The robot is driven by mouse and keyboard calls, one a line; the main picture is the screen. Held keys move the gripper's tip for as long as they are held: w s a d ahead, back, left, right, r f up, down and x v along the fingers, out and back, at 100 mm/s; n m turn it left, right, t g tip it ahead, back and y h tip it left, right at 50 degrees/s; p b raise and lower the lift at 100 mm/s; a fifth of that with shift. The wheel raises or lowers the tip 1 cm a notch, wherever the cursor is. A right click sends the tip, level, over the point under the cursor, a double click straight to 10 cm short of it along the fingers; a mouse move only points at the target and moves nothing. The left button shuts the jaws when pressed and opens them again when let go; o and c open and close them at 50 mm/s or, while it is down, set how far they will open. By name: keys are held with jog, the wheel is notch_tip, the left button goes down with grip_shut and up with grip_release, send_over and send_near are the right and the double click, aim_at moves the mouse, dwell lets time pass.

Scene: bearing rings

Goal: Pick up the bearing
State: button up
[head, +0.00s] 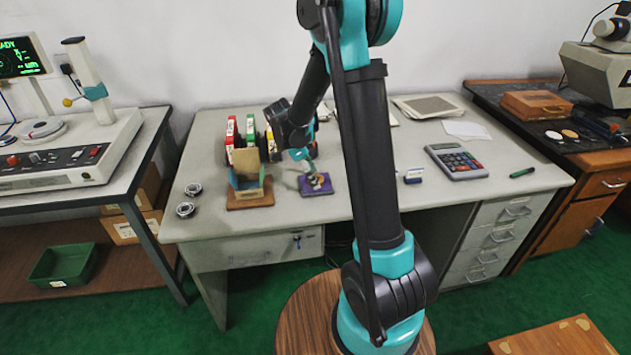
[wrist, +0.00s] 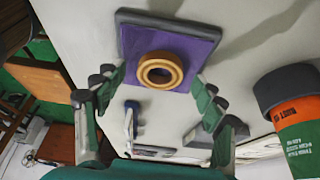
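A brass-coloured bearing ring (wrist: 160,70) lies on a purple pad with a dark edge (wrist: 198,46) in the wrist view. In the head view the purple pad (head: 326,190) is near the front edge of the desk, and the ring on it is small and partly covered by my gripper (head: 306,165). In the wrist view my gripper (wrist: 160,84) is open and empty, with one finger to each side of the ring. Both fingers appear apart from it; the exact gap above the pad is unclear. Two silver bearing-like rings (head: 193,189) (head: 185,209) lie at the desk's left.
A cardboard bin on a brown base (head: 249,201) stands close left of the pad. Red, green and white binders or boxes (head: 231,133) stand behind it. A small blue-and-white item (head: 413,177) and a calculator (head: 457,160) lie to the right.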

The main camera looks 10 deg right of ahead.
jog(key=c, duration=1.4)
jog(key=shift+r, duration=0.1)
